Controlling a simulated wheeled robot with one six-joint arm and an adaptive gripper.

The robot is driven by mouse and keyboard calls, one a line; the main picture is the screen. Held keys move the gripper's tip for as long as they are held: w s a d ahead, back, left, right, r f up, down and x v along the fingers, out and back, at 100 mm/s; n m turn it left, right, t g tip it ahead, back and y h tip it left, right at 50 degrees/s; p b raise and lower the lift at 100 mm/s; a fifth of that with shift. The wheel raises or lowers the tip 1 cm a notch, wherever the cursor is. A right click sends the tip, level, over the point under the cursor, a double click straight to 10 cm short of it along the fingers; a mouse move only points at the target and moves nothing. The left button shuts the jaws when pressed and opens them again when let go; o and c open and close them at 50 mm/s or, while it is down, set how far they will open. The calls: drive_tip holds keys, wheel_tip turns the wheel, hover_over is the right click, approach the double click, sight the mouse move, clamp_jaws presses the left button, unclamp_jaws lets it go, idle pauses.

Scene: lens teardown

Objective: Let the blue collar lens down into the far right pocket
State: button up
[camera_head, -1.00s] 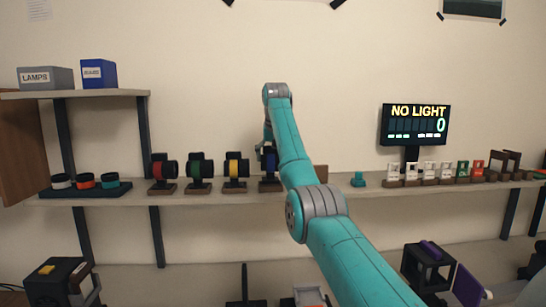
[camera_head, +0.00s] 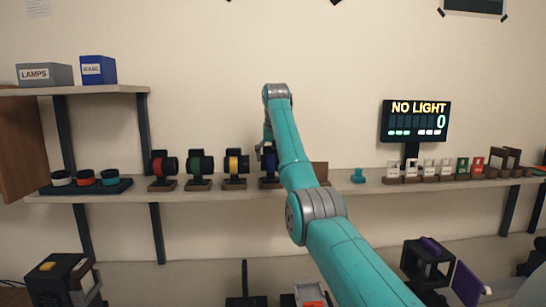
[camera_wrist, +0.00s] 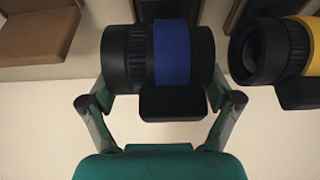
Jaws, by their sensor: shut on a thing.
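The blue collar lens (camera_wrist: 172,52) fills the middle of the wrist view, a black barrel with a blue band and a black block on one side. My gripper (camera_wrist: 160,98) is shut on it, one finger at each end of the barrel. In the head view the lens (camera_head: 270,160) is at the right of the lens row, partly hidden by my arm. Gripper fingers (camera_head: 264,148) show just above it. Whether the lens touches its base is unclear.
The yellow collar lens (camera_head: 236,164) stands close beside, with green (camera_head: 200,164) and red (camera_head: 163,163) ones further left. A dark tray (camera_head: 128,187) holds three rings. A small teal piece (camera_head: 358,177) and several framed stands are to the right. The screen (camera_head: 415,121) reads NO LIGHT.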

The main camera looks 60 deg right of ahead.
drive_tip(key=shift+f, duration=0.2)
drive_tip(key=o, duration=1.3)
drive_tip(key=shift+c, duration=0.2)
drive_tip(key=shift+f, duration=0.1)
drive_tip(key=shift+v, duration=3.85)
